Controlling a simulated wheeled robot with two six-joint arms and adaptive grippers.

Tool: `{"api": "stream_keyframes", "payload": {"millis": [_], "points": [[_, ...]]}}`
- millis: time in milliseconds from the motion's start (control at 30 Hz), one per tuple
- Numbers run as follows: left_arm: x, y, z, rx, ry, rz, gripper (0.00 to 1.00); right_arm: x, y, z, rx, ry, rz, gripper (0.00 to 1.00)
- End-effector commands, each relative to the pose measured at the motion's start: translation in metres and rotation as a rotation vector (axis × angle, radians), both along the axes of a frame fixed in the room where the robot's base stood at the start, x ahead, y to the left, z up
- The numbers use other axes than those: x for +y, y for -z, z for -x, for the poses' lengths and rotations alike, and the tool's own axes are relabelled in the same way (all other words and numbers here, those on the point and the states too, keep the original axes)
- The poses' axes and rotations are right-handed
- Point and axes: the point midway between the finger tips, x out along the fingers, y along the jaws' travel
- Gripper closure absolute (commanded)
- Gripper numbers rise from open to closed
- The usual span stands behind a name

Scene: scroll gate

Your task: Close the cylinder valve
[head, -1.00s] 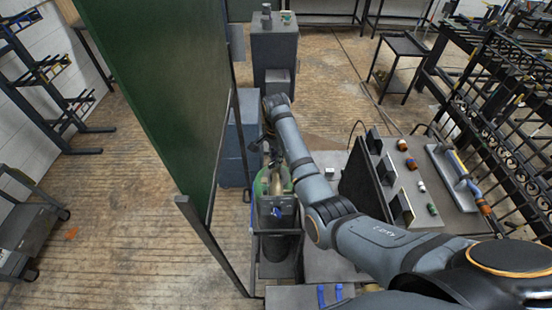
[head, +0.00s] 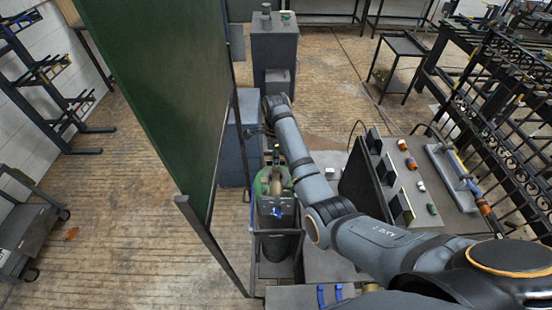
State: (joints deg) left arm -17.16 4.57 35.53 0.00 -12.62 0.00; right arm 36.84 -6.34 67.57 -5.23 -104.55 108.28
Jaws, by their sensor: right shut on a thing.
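The gas cylinder (head: 277,183) has a green shoulder and stands upright in a dark cart, left of my right forearm. Its valve (head: 276,158) is at the top, small and dark and hard to make out. My right arm reaches over from the lower right and bends down at the wrist. My right gripper (head: 271,146) is small and dark at the cylinder's top, partly hidden by my wrist, and is shut on the valve. The fingers' exact hold on it is too small to see. My left gripper is not in view.
A green welding screen (head: 155,90) stands close on the left of the cylinder. A blue-grey cabinet (head: 233,160) is behind it. On the right is a workbench (head: 455,205) with blocks and a torch. A grey cabinet (head: 275,50) stands further back.

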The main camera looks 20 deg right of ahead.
Motion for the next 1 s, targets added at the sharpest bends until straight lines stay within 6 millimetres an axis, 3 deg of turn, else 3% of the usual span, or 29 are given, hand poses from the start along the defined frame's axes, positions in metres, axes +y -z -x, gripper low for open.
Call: {"api": "stream_keyframes", "payload": {"millis": [500, 533, 700, 1000], "points": [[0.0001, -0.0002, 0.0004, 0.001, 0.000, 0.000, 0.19, -0.0002, -0.0016, -0.0012, -0.004, 0.022, 0.000, 1.00], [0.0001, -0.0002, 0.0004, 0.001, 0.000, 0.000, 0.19, -0.0002, -0.0016, -0.0012, -0.004, 0.022, 0.000, 0.86], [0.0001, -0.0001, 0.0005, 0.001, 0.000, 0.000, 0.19, -0.0002, -0.0011, -0.0008, -0.003, 0.021, 0.001, 0.65], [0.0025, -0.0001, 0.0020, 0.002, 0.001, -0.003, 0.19, -0.0002, -0.0027, -0.0006, -0.002, 0.020, 0.001, 0.65]]}}
